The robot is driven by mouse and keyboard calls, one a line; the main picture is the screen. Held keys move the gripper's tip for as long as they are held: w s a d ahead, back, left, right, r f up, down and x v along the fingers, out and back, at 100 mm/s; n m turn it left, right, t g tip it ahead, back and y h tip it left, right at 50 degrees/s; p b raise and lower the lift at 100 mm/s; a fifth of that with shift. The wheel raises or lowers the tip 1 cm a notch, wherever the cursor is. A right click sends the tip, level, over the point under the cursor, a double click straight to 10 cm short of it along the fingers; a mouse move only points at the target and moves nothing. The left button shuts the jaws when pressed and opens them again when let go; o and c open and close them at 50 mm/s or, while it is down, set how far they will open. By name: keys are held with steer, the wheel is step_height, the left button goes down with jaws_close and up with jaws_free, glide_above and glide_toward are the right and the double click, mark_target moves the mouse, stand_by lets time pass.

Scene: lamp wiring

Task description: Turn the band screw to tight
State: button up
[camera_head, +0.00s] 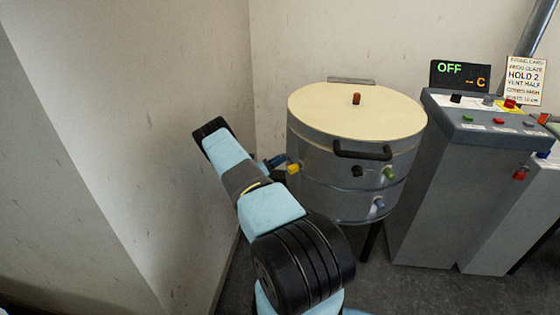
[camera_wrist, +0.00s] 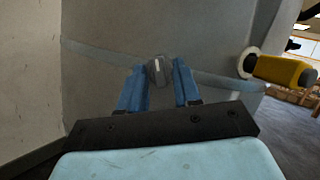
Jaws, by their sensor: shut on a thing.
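The band screw (camera_wrist: 159,70) is a small dark grey knob with a pale mark line, on the metal band (camera_wrist: 95,52) around the grey kiln (camera_head: 335,165). The mark looks roughly upright in the wrist view. My gripper (camera_wrist: 160,76) has its two blue fingers on either side of the knob and is shut on it. In the head view, my gripper (camera_head: 277,161) reaches the kiln's left side, and the screw is hidden there.
A yellow-ended peg (camera_wrist: 280,70) sticks out close to the right of my gripper; it also shows in the head view (camera_head: 293,169). The kiln has a cream lid (camera_head: 350,112) and a black handle (camera_head: 362,153). A wall (camera_head: 150,110) is close on the left. A grey control cabinet (camera_head: 440,190) stands right.

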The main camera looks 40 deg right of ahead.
steer(key=m+g, duration=0.1)
steer(key=m, duration=0.2)
steer(key=m+g+y, duration=0.1)
steer(key=m+g, duration=0.1)
steer(key=m, duration=0.1)
steer(key=m+g+y, duration=0.1)
steer(key=m, duration=0.2)
steer(key=shift+w+d+m+g, duration=0.1)
steer(key=shift+w+m+g, duration=0.15)
steer(key=shift+m+g, duration=0.15)
steer(key=m+g+y, duration=0.1)
steer(key=m, duration=0.2)
steer(key=m+g+y, duration=0.1)
steer(key=m, duration=0.2)
steer(key=m+y, duration=0.1)
steer(key=m, duration=0.2)
steer(key=shift+w+d+r+g+y, duration=0.1)
steer(key=shift+w+g+y, duration=0.05)
steer(key=shift+g+y, duration=0.2)
steer(key=m+y, duration=0.2)
steer(key=m, duration=0.3)
steer(key=m+y, duration=0.2)
steer(key=m, duration=0.3)
steer(key=shift+r, duration=0.1)
steer(key=o, duration=0.7)
